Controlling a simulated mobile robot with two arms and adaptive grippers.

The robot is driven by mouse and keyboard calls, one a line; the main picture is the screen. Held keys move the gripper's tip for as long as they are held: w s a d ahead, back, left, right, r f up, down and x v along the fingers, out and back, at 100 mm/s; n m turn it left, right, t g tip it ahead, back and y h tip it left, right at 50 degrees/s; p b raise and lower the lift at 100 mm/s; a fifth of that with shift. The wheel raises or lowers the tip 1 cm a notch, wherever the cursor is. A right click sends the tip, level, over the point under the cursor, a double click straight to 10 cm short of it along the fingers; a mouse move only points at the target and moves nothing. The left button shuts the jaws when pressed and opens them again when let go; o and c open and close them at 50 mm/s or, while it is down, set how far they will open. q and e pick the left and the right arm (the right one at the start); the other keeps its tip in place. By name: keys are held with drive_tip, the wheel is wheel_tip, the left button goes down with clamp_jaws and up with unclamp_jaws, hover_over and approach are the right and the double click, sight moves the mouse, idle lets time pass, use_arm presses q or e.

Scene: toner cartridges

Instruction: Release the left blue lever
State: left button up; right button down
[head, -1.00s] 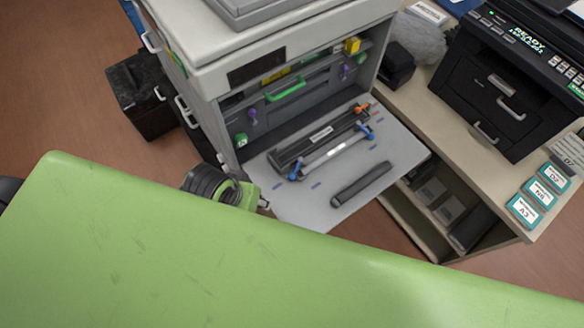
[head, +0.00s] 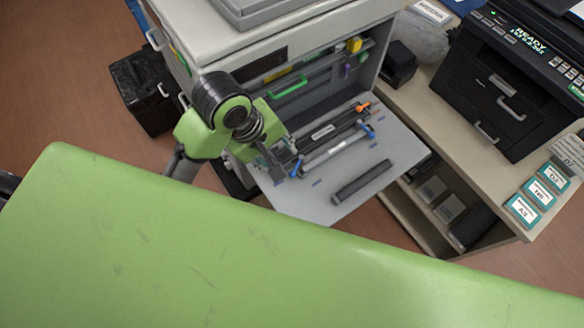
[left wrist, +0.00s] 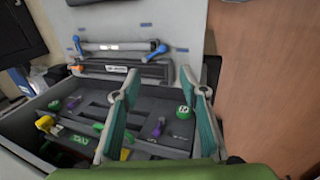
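The left blue lever (head: 296,168) sits at the near-left end of a grey-white roller unit (head: 332,151) on the printer's lowered door. It also shows in the left wrist view (left wrist: 157,48), beyond the fingertips. A second blue lever (head: 368,131) is at the unit's other end. My left gripper (head: 276,165) is over the door's left edge, close to the left blue lever in the head view. In the left wrist view its two teal-padded fingers (left wrist: 164,93) stand apart with nothing between them. Whether it touches the lever cannot be told. My right gripper is not in view.
A dark cartridge with an orange lever (head: 362,107) lies behind the roller unit. A loose black bar (head: 362,183) lies on the lowered door (head: 400,155). The open printer bay has a green handle (head: 288,87). A black printer (head: 505,95) stands on the right.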

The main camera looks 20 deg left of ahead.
sight(293, 172)
use_arm(q)
drive_tip(key=p+x, duration=0.1)
drive_tip(key=x, duration=1.2)
drive_tip(key=shift+r, duration=0.1)
clamp_jaws()
